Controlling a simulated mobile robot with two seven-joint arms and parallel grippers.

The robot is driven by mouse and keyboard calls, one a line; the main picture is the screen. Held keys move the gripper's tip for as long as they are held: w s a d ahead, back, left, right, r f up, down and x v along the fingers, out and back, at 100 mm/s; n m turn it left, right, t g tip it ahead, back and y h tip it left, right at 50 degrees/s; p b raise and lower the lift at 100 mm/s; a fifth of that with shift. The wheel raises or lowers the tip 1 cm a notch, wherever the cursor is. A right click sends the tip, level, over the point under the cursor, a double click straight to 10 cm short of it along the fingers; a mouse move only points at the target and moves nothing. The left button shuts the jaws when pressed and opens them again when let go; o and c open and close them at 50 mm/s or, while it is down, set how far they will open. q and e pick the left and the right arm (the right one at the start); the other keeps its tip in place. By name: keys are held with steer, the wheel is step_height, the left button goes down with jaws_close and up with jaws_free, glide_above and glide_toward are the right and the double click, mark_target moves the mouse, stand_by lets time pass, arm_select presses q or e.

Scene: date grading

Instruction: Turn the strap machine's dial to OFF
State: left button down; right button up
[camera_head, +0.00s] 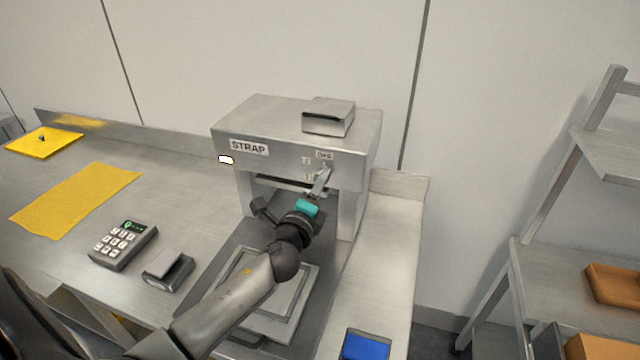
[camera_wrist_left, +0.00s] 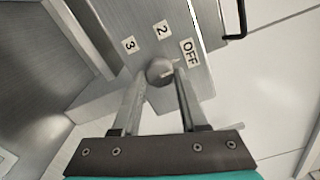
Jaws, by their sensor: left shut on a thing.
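The strap machine (camera_head: 240,130) is a grey metal housing on the bench, with a STRAP label and a small lit lamp (camera_head: 226,159) on its front. My left gripper (camera_head: 322,183) reaches up to the right part of that front and is shut on the dial. In the left wrist view the round grey dial (camera_wrist_left: 160,70) sits between the fingertips of my left gripper (camera_wrist_left: 158,82). Labels 3, 2 and OFF (camera_wrist_left: 190,52) stand around the dial. I cannot tell surely which label the dial's mark points to. My right gripper is not in view.
A small metal box (camera_head: 328,118) sits on top of the machine. A keypad device (camera_head: 123,245), a small grey block (camera_head: 168,270) and a yellow sheet (camera_head: 75,200) lie on the bench to the left. A blue item (camera_head: 366,345) is at the front right. A shelf rack (camera_head: 530,200) stands at the right.

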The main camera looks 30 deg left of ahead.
arm_select(q)
steer(key=shift+c, duration=2.2)
jaws_free()
steer(key=b+v, duration=0.2)
steer(key=v, duration=1.3)
steer(key=shift+s, duration=0.15)
steer(key=shift+s+f, duration=0.1)
